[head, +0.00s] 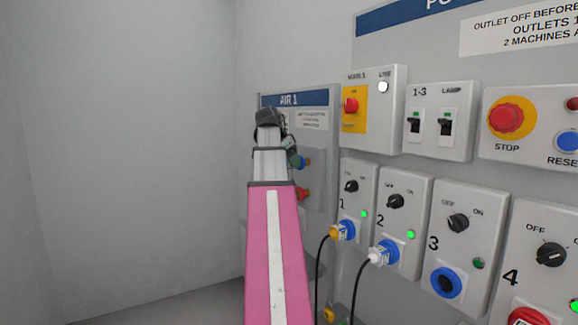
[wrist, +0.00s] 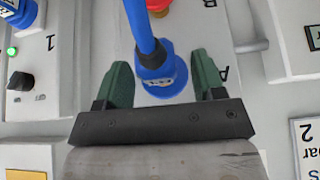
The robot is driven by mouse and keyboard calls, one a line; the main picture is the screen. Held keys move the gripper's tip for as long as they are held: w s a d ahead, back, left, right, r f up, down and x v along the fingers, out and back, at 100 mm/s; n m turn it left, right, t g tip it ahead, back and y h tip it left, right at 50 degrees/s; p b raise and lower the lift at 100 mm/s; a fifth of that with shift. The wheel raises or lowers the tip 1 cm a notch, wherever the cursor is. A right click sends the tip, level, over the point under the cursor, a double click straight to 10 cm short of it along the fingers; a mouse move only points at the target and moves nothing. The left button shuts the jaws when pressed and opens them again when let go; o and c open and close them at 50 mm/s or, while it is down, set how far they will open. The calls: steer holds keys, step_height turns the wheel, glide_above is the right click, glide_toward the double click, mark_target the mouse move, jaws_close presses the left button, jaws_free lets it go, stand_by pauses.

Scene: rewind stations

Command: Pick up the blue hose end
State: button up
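The blue hose end (wrist: 158,66) sits at the pale panel in the wrist view, with its blue hose (wrist: 138,22) running up out of the picture. It lies between the two green fingers of my gripper (wrist: 160,68), with a gap on both sides. My gripper is open and holds nothing. In the head view my gripper (head: 291,150) is mostly hidden behind my arm, in front of the AIR 1 panel (head: 318,97). A blue fitting (head: 305,162) shows just beside it; I cannot tell how much of it is the hose end.
A red fitting (head: 303,193) is just below the blue one. To the right are switch boxes, outlets with two plugged cables, and a red stop button (head: 508,117). A bare wall (head: 130,150) is on the left. A grey handle (wrist: 250,46) juts out near the right finger.

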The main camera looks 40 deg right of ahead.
steer(key=c, duration=1)
steer(key=shift+o, duration=0.2)
steer(key=shift+w+a+r, duration=0.1)
steer(key=shift+a+r, duration=0.25)
steer(key=w+a+r, duration=0.1)
steer(key=a+r, duration=0.6)
steer(key=a, duration=0.6)
steer(key=shift+w+r, duration=0.15)
steer(key=shift+w, duration=0.05)
steer(key=shift+a, duration=0.1)
steer(key=o, duration=0.4)
steer(key=c, duration=0.5)
